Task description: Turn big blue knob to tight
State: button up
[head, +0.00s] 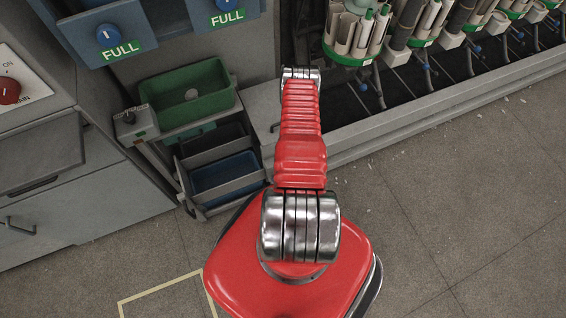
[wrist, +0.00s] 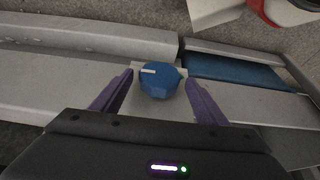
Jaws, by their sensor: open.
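The big blue knob (wrist: 161,82) is in the middle of the wrist view, on a pale mount on a grey rail. A white pointer mark on its top points left in that view. My gripper (wrist: 159,77) is open, with one purple finger on each side of the knob. I cannot tell whether the fingers touch it. No label reading tight is legible near the knob. In the head view my red arm reaches away from me and hides the gripper, and I cannot make out this knob there.
A green tray (head: 212,103) and a blue bin (head: 224,174) stand left of my arm in the head view. Cabinets with a red knob (head: 9,91) and small blue knobs (head: 107,35) marked FULL are farther left. A machine row (head: 455,95) runs right. Floor at lower right is clear.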

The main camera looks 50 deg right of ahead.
jog(key=shift+c, duration=0.7)
jog(key=c, duration=0.9)
jog(key=shift+o, duration=0.2)
jog(key=shift+a, duration=0.15)
